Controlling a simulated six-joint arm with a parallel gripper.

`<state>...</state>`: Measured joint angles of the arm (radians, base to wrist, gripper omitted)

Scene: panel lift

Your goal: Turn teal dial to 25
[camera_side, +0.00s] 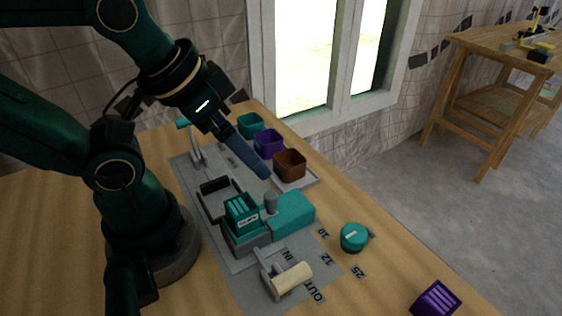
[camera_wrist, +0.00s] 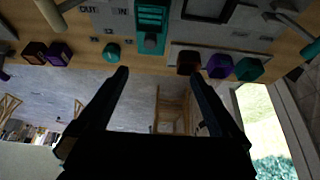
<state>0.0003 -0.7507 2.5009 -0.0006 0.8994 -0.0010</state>
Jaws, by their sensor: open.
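The teal dial (camera_side: 354,237) sits on the table at the right edge of the grey panel, with a short pale line on its top. Printed numbers lie near it, among them 12 and 25 (camera_side: 359,272); I cannot tell which one its line marks. It also shows small in the wrist view (camera_wrist: 112,50), upper left. My gripper (camera_side: 265,172) is open and empty, above the panel near the brown bin, apart from the dial and up and left of it in the side view. Its two fingers spread wide in the wrist view (camera_wrist: 158,78).
A teal block unit (camera_side: 293,210) with a grey knob (camera_side: 270,203) stands between my gripper and the dial. Teal (camera_side: 250,125), purple (camera_side: 269,143) and brown (camera_side: 289,164) bins stand behind. A cream-handled lever (camera_side: 291,281) is in front. A purple box (camera_side: 437,300) is at the right.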

